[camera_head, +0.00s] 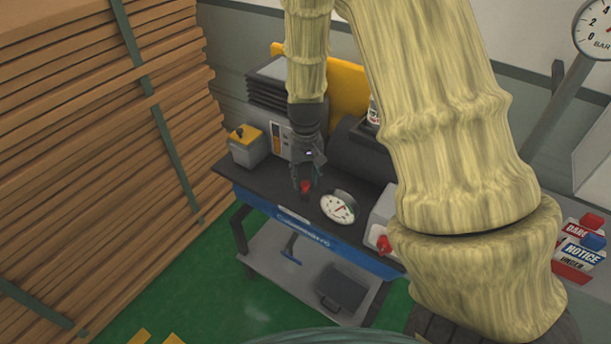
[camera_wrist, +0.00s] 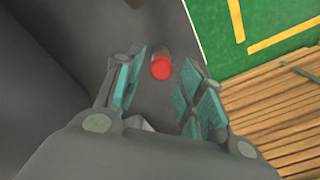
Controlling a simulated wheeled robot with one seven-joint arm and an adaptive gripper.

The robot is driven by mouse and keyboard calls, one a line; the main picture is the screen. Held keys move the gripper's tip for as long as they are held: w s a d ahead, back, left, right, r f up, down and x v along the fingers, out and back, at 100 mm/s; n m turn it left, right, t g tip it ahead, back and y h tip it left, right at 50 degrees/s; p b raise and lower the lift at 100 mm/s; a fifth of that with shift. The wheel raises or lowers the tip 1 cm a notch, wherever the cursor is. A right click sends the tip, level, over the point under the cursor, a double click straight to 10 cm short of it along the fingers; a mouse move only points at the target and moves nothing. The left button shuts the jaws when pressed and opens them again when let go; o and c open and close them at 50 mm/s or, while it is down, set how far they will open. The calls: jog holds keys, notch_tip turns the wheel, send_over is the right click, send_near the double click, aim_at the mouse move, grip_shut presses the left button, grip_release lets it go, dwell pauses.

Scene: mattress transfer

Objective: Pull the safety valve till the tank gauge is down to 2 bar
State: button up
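A small red-topped safety valve (camera_head: 305,187) stands at the front of the dark bench top, left of the round white tank gauge (camera_head: 338,207). The gauge's needle reading is too small to tell. My gripper (camera_head: 303,172) points down at the valve from above. In the wrist view the red valve cap (camera_wrist: 161,67) shows between the teal-padded fingers of my gripper (camera_wrist: 165,82), near their tips. The fingers are apart, with a gap on both sides of the cap, and hold nothing. The valve's foot is partly hidden.
A dark cylindrical tank (camera_head: 358,150) lies behind the gauge. A grey box with a yellow top (camera_head: 246,143) is at left. A red knob (camera_head: 383,243) is at right on a white unit. Stacked planks (camera_head: 90,150) fill the left. Another gauge (camera_head: 596,27) is at upper right.

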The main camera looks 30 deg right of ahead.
aim_at(306, 182)
dwell(0.3)
notch_tip(306, 182, up, 12)
dwell(0.7)
dwell(0.4)
